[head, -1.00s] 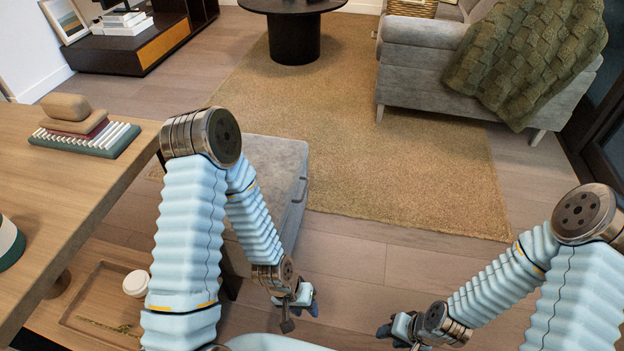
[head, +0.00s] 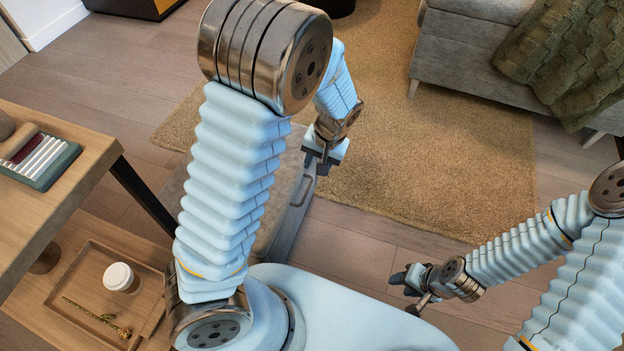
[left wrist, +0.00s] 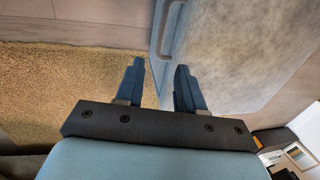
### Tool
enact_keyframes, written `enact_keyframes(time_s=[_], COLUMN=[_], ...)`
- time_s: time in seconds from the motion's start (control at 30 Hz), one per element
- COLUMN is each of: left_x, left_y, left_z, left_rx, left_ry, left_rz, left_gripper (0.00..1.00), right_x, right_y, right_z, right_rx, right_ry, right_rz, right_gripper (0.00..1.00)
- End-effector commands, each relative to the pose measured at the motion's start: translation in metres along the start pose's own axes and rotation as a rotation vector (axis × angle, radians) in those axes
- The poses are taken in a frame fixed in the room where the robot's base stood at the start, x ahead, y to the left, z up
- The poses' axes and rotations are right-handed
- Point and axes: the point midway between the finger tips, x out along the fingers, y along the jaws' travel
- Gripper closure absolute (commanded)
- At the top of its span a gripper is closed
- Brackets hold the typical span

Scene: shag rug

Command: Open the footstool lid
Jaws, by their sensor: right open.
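The grey footstool (head: 288,205) stands on the floor at the rug's near edge in the head view, partly hidden behind my left arm. A handle (head: 302,188) shows on its right side. My left gripper (head: 318,165) is above the footstool's far right edge, pointing down. The lid looks closed. My right gripper (head: 408,282) is open and empty at the lower right.
A grey sofa (head: 470,60) is at the upper right. The rug (head: 430,150) beyond the footstool is clear.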

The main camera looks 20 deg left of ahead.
Motion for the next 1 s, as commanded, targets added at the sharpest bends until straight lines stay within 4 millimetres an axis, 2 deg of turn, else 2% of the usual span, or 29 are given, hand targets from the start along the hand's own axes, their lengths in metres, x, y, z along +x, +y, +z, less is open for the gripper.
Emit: enact_keyframes(time_s=[0.03, 0.2, 0.4, 0.53, 0.8, 0.87, 1.0], left_x=[0.016, 0.054, 0.084, 0.092, 0.093, 0.093, 0.093], left_y=[0.0, -0.001, 0.0, 0.0, 0.0, 0.0, 0.0], left_z=[0.001, 0.001, 0.0, 0.0, 0.0, 0.0, 0.0], left_rx=[-0.001, -0.002, 0.0, 0.0, 0.0, 0.0, 0.0], left_ry=[-0.006, -0.005, -0.002, -0.001, 0.0, 0.0, 0.0], left_rz=[-0.003, -0.002, 0.0, 0.001, 0.002, 0.002, 0.002], left_gripper=[0.62, 0.62, 0.62, 0.62, 0.62, 0.68, 0.9], right_x=[0.003, 0.007, 0.009, 0.009, 0.009, 0.009, 0.009], right_y=[0.002, 0.005, 0.007, 0.008, 0.008, 0.008, 0.007], right_z=[0.0, -0.001, -0.002, -0.002, -0.002, -0.002, -0.002], right_rx=[0.001, 0.003, 0.005, 0.005, 0.005, 0.005, 0.005], right_ry=[0.001, 0.004, 0.006, 0.006, 0.006, 0.006, 0.006], right_rz=[0.001, 0.003, 0.005, 0.005, 0.006, 0.005, 0.005], right_gripper=[0.57, 0.57, 0.57, 0.57, 0.57, 0.57, 0.57])
